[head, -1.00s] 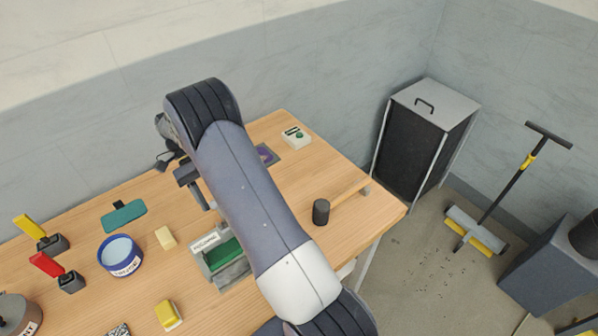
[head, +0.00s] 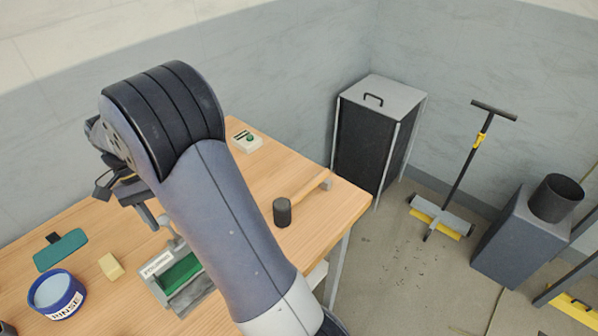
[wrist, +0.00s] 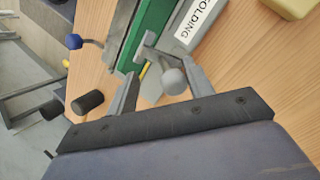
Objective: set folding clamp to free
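A grey lever with a round grey knob (wrist: 173,82) lies between the fingers of my gripper (wrist: 160,72). The fingers are apart, one on each side of the knob; I see no clear contact. In the head view my gripper (head: 147,214) hangs just above the clamp, and my arm hides part of it.
A mallet (head: 283,211) lies on the table right of my arm. A small white box with a green button (head: 247,141) stands behind. A blue rinse bowl (head: 57,294), a yellow block (head: 111,266) and a teal pad (head: 61,250) are left. A blue-knobbed lever (wrist: 74,41) shows in the wrist view.

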